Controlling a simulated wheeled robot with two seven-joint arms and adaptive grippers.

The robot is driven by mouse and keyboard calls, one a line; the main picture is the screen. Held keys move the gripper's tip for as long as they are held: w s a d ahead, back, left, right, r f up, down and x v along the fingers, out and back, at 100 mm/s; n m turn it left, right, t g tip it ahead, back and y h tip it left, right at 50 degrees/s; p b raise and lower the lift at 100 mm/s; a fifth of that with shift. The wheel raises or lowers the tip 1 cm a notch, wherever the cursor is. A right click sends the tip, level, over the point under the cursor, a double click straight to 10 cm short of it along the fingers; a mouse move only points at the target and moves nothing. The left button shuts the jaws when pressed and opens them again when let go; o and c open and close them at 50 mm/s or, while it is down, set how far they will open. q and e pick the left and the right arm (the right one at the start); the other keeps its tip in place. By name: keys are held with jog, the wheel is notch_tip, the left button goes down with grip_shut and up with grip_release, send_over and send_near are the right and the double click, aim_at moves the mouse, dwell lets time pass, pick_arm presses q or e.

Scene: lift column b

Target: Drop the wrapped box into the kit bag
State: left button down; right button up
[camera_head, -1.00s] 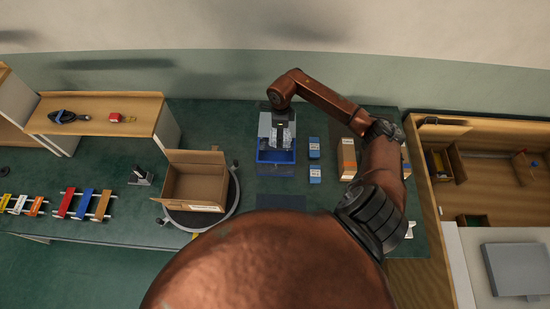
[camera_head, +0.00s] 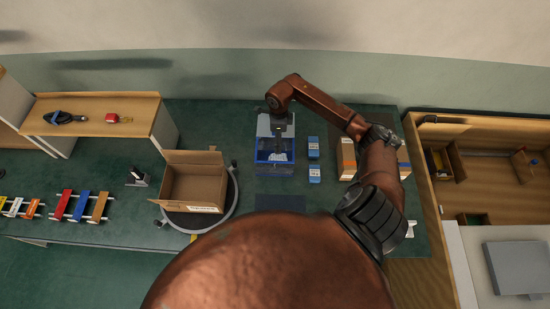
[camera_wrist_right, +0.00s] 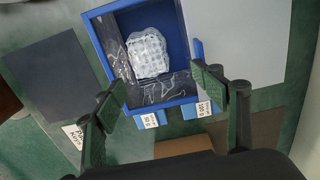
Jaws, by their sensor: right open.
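The wrapped box (camera_wrist_right: 148,53) is a pale bundle in bubble wrap. It lies inside a blue open-topped container (camera_wrist_right: 178,30) with a dark, glossy, crinkled lining, seemingly the kit bag. In the head view the container (camera_head: 275,171) stands on the green bench and the wrapped box (camera_head: 277,156) shows inside it. My right gripper (camera_wrist_right: 162,93) is open and empty, with its fingers spread apart on the near side above the container. In the head view the right gripper (camera_head: 277,135) is over the container's far side. My left gripper is not in view.
Two small blue boxes (camera_head: 314,160) and an orange-brown box (camera_head: 347,156) stand right of the container. An open cardboard box (camera_head: 194,186) on a round turntable stands left. A dark mat (camera_head: 280,203) lies in front. A wooden shelf (camera_head: 95,105) stands at far left.

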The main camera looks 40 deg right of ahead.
notch_tip(320, 180, up, 12)
dwell(0.7)
jog(key=shift+f, duration=0.1)
